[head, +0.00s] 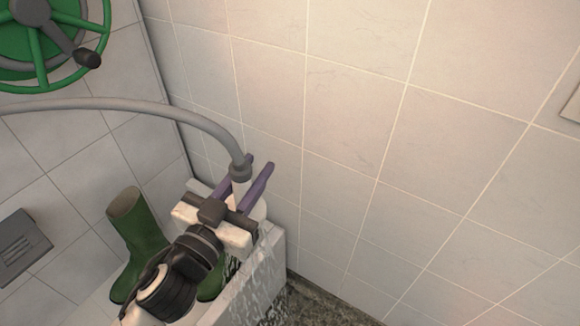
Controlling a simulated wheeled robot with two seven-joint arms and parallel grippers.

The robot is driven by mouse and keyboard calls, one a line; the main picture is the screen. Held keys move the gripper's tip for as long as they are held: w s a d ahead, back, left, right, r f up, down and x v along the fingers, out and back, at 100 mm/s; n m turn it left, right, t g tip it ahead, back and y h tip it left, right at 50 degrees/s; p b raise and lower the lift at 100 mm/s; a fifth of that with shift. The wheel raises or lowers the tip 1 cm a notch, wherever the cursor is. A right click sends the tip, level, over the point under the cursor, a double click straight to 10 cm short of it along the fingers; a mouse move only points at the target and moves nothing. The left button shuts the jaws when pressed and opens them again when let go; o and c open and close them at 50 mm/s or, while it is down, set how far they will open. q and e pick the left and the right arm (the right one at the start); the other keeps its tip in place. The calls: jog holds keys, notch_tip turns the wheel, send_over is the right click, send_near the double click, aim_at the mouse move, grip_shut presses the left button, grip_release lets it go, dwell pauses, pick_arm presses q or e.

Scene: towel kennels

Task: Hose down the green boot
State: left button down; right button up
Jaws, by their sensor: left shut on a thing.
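My left gripper (253,180) is shut on the white nozzle (241,190) at the end of the grey hose (150,105), with purple fingers on either side of it. White water (263,258) runs down below the gripper, past the white ledge, to the right of the boot. The green boot (136,228) stands upright at the lower left, its shaft open at the top. My left wrist hides part of it. More green shows right of the wrist; I cannot tell whether it is the same boot. My right gripper is not in view.
A green hose reel (42,88) with a dark crank handle is on the wall at the upper left. A grey box (20,246) is at the left edge. A white ledge (272,268) stands near the tiled wall (350,130). Dark wet floor (325,308) shows at the bottom.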

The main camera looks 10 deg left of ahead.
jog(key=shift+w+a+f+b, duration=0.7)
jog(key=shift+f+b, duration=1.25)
jog(key=shift+b, duration=0.75)
pick_arm(q)
jog(key=shift+w+d+f+m+g+h, duration=0.9)
jog(key=shift+w+f+m+h, duration=1.5)
jog(key=shift+w+f, duration=2.6)
notch_tip(320, 180, up, 7)
jog(key=s+p, duration=0.1)
jog(key=p, duration=0.5)
jog(key=shift+s+a+m+y+p, duration=0.25)
jog(key=shift+a+m+y+p, duration=0.1)
jog(key=shift+a, duration=0.1)
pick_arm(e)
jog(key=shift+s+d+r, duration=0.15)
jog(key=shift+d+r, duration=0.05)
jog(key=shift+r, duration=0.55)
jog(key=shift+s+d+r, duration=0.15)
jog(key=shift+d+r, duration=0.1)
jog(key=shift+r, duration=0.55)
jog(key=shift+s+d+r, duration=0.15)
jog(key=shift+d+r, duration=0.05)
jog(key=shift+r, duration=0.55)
